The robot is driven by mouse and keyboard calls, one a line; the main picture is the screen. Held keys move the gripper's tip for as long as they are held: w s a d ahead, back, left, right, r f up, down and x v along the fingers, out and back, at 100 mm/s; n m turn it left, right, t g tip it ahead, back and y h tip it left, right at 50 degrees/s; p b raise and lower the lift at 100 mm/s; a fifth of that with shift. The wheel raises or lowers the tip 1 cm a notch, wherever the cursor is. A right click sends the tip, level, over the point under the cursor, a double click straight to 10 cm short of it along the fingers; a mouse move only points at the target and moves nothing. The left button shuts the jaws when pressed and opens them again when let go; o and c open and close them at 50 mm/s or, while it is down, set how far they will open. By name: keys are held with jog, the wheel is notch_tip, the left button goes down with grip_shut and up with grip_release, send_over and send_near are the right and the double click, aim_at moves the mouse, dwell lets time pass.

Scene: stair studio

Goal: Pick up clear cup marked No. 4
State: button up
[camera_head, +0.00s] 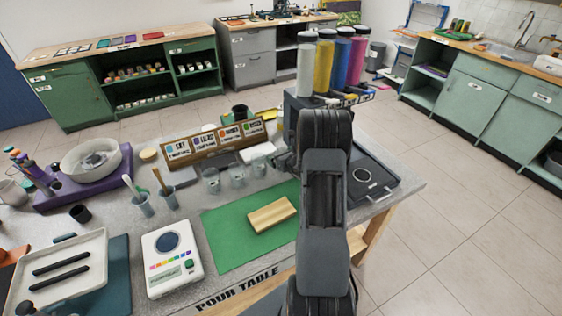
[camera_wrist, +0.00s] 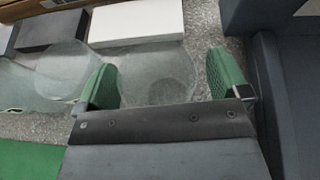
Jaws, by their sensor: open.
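My gripper (camera_wrist: 164,80) is open in the wrist view, with one green pad on each side of a clear cup (camera_wrist: 157,88). The left pad is close to the cup wall; I cannot tell whether it touches. No number is readable on the cup. A second clear cup (camera_wrist: 62,68) stands just left of the left pad, with part of another at the left edge. In the head view, clear cups (camera_head: 237,175) stand in a row behind the green mat (camera_head: 225,225). My arm hides the fingertips and the cup between them there.
A dark block (camera_wrist: 285,80) stands close right of the right pad. A white block (camera_wrist: 137,20) and a dark block (camera_wrist: 50,33) lie behind the cups. In the head view, a wooden block (camera_head: 272,214) lies on the mat, and a black tray (camera_head: 375,185) is right of my arm.

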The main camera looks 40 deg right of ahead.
jog(key=shift+c, duration=0.3)
jog(key=c, duration=0.9)
jog(key=shift+r, duration=0.15)
